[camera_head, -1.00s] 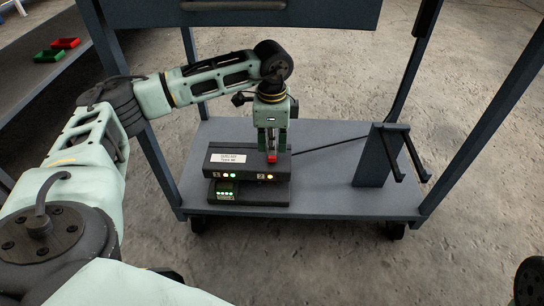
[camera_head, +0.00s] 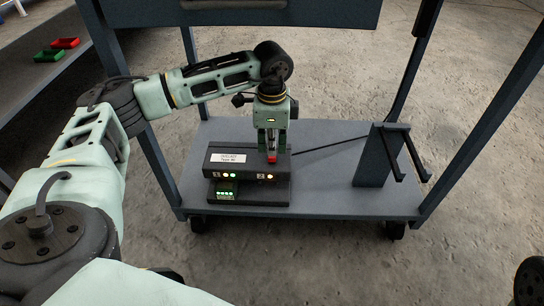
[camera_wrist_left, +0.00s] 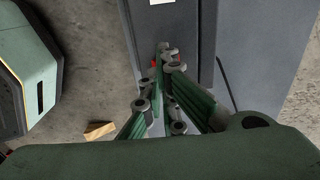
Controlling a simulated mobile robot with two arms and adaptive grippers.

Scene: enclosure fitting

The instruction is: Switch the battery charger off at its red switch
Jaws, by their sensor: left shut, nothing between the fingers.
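The battery charger (camera_head: 240,187) is a dark box with a white label, standing on the lower shelf of a cart. Its front shows small lit lamps and a green display (camera_head: 227,194). The red switch (camera_head: 272,158) is on its top, towards the right end. My left gripper (camera_head: 271,150) points down right at the switch, its fingers shut and empty. In the left wrist view the shut fingertips (camera_wrist_left: 165,50) partly cover the switch (camera_wrist_left: 153,64); I cannot tell whether they touch it. My right gripper is not in view.
The cart shelf (camera_head: 325,195) has free room right of the charger. A dark bracket with two prongs (camera_head: 385,155) stands there, and a black cable runs to the charger. Cart posts rise on both sides, with a drawer above. Red and green bins (camera_head: 65,43) sit on a shelf at far left.

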